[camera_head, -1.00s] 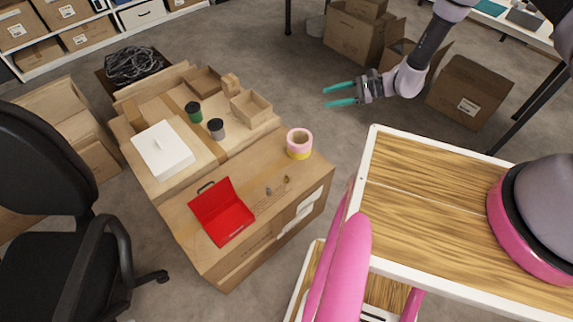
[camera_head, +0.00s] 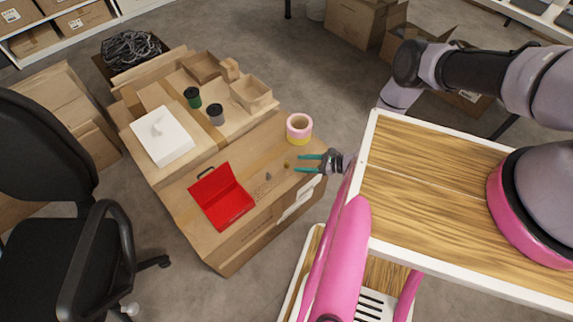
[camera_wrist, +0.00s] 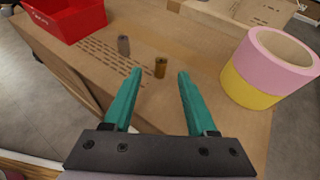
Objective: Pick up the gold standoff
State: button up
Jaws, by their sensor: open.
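The gold standoff (camera_wrist: 160,68) is a small brass cylinder standing upright on the cardboard carton (camera_wrist: 215,95). In the wrist view it shows just beyond and between my fingertips. It also shows in the head view (camera_head: 287,163), small, left of my fingertips. My gripper (camera_wrist: 160,72) has two teal fingers spread apart with nothing between them. In the head view my gripper (camera_head: 303,163) reaches in from the right over the carton's right part. A grey standoff (camera_wrist: 123,44) stands to the left of the gold one.
A pink and yellow tape roll pair (camera_wrist: 270,68) stands close to the right of my gripper. An open red box (camera_head: 222,197) lies on the carton's left part. A white box (camera_head: 162,137), two dark jars and small cartons stand behind.

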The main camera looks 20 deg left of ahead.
aim_at(287, 163)
jog(key=shift+x, duration=2.75)
jog(key=shift+r, duration=0.1)
grip_shut()
